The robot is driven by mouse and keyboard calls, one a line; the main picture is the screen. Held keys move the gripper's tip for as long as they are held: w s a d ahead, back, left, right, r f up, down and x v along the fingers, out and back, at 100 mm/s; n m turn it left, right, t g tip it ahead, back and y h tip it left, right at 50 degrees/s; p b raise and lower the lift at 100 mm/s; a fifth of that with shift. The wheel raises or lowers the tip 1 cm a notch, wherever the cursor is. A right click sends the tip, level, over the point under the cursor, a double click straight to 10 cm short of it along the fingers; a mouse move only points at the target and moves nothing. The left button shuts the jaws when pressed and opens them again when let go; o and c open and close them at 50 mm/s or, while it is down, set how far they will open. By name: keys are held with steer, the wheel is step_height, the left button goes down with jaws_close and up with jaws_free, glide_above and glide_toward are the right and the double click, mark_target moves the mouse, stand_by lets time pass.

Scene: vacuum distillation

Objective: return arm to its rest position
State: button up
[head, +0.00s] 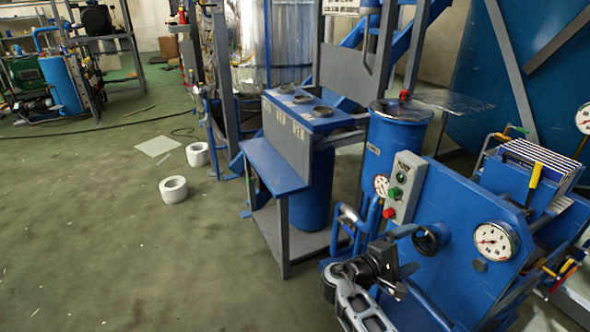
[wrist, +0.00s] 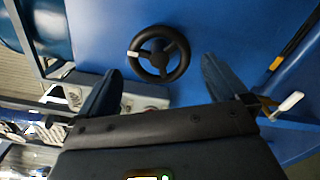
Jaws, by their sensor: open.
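My gripper (head: 411,251) is in front of the blue machine panel (head: 462,215) at the lower right of the head view. In the wrist view my gripper (wrist: 161,66) has its two dark blue fingers spread wide with nothing held between them. A black handwheel (head: 432,238) is on the panel just beyond the fingers. In the wrist view the three-spoked handwheel (wrist: 176,47) with a white mark shows between and beyond the fingertips. The fingers look apart from it; the exact gap is hard to tell.
A control box (head: 406,182) with green and red buttons and a pressure gauge (head: 496,241) flank the handwheel. A blue cylindrical tank (head: 398,135) and a blue bench (head: 273,166) stand behind. White rings (head: 174,189) lie on the floor. The green floor at left is largely open.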

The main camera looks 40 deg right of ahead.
steer(key=s+a+f+n+t+y, duration=0.3)
steer(key=s+a+f+t+y, duration=0.25)
steer(key=a+f+t, duration=0.35)
steer(key=s+a+f+t+y, duration=0.2)
steer(key=s+a+y, duration=0.4)
steer(key=a, duration=0.4)
steer(key=s+a+r+m+t+y, duration=0.1)
steer(key=s+a+r, duration=0.3)
steer(key=r, duration=0.5)
steer(key=s+a+r+m+t+y+p, duration=0.1)
steer(key=s+a+r+m+t+y, duration=0.1)
steer(key=r, duration=0.6)
steer(key=s+a+r+m+t+y, duration=0.2)
steer(key=s+a+r+t+y, duration=0.1)
steer(key=s+a+r, duration=0.3)
step_height(320, 180, up, 4)
steer(key=a+t, duration=0.1)
steer(key=a, duration=0.1)
steer(key=shift+a+f+t, duration=0.15)
steer(key=shift+a+t, duration=0.2)
steer(key=shift+t, duration=0.05)
